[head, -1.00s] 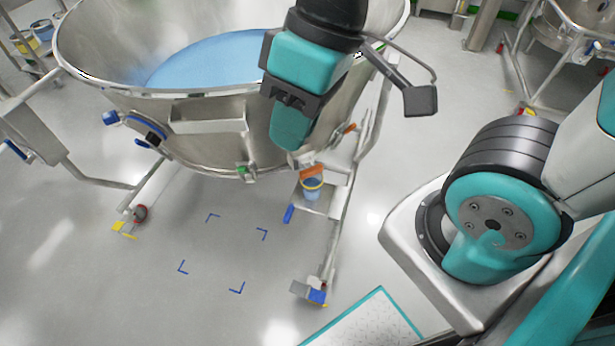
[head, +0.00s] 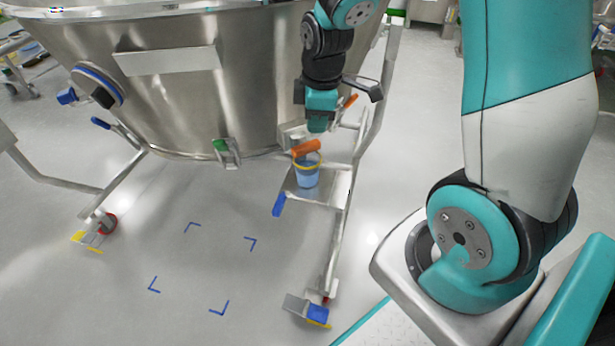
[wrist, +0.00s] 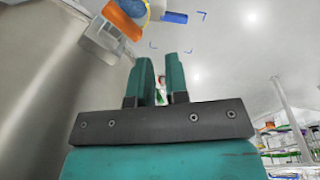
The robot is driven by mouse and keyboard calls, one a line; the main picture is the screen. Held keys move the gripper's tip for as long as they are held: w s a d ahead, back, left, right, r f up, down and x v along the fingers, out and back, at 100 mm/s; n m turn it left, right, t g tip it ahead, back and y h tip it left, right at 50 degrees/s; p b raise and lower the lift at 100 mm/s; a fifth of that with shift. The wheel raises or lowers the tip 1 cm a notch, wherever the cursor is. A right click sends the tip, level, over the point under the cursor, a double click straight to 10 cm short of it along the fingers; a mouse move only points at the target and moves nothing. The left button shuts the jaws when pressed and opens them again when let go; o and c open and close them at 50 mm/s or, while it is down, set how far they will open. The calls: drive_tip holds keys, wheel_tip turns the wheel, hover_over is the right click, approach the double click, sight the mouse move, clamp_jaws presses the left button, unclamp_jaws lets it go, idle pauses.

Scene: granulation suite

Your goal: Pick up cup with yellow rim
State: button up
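The cup with the yellow rim (head: 307,174) is light blue and stands upright on a small metal shelf (head: 327,191) on the vessel's frame. An orange handle (head: 306,147) lies just above and behind its rim in the head view. My gripper (head: 319,126) is above and slightly right of the cup, apart from it. In the wrist view, my gripper's two teal fingers (wrist: 161,58) are apart with nothing between them. Part of the cup's yellow rim (wrist: 148,9) shows at the top edge there, beside the orange handle; the rest of the cup is cut off.
The large steel vessel (head: 180,100) stands close to the left of my gripper. A frame leg (head: 338,240) rises right of the cup. A blue lever (head: 279,204) sticks out at the shelf's front left. The floor marked with blue corners (head: 203,270) is clear.

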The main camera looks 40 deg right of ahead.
drive_tip(key=w+d+f+n, duration=0.3)
drive_tip(key=f+n, duration=0.1)
drive_tip(key=n, duration=0.2)
drive_tip(key=n+g+b, duration=0.1)
drive_tip(key=n+b, duration=0.1)
hover_over(315, 166)
wheel_tip(315, 166, down, 8)
wheel_tip(315, 166, down, 5)
drive_tip(key=shift+w+d+f+b, duration=0.1)
drive_tip(key=shift+w+d+b, duration=0.05)
drive_tip(key=shift+b, duration=1)
clamp_jaws()
drive_tip(key=shift+r, duration=0.3)
